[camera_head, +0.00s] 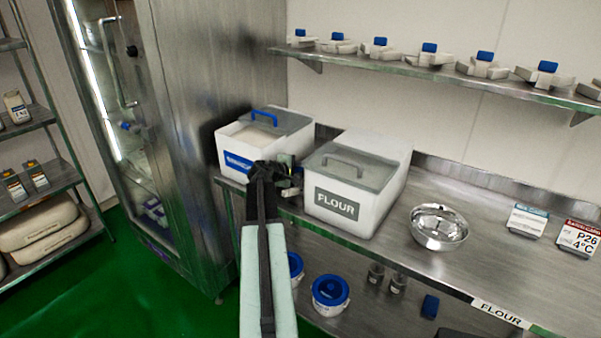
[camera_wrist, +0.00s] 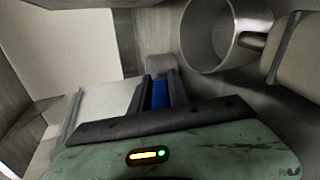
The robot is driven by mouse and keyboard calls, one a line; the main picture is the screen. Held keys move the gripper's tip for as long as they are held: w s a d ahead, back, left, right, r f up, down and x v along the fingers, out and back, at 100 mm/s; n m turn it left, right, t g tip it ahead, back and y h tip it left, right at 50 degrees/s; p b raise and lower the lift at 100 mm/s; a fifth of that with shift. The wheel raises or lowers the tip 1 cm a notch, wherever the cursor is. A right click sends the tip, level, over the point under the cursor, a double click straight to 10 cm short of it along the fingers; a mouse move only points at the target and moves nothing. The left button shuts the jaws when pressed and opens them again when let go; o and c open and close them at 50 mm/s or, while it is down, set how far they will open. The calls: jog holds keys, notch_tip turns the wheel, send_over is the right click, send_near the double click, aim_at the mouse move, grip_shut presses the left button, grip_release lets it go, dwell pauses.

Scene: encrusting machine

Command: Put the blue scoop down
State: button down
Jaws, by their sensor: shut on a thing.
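My arm reaches up from the bottom middle of the head view, and my gripper (camera_head: 287,180) is at the counter's front edge, between the two ingredient bins. In the wrist view my gripper (camera_wrist: 160,88) is shut on a narrow blue piece, which I take to be the blue scoop (camera_wrist: 160,93). Only a short strip of it shows between the jaws; the rest is hidden.
A white bin with a blue handle (camera_head: 236,137) stands left of my gripper, and the FLOUR bin (camera_head: 345,215) right of it. A metal bowl (camera_head: 440,228) sits farther right on the steel counter (camera_head: 495,250). A round metal rim (camera_wrist: 222,35) shows close by in the wrist view.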

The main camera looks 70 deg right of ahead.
jog(key=shift+f, duration=0.2)
jog(key=c, duration=1.3)
grip_release()
jog(key=shift+r, duration=0.1)
jog(key=shift+o, duration=0.2)
jog(key=shift+r, duration=0.15)
jog(key=p+v, duration=0.5)
jog(key=v, duration=0.7)
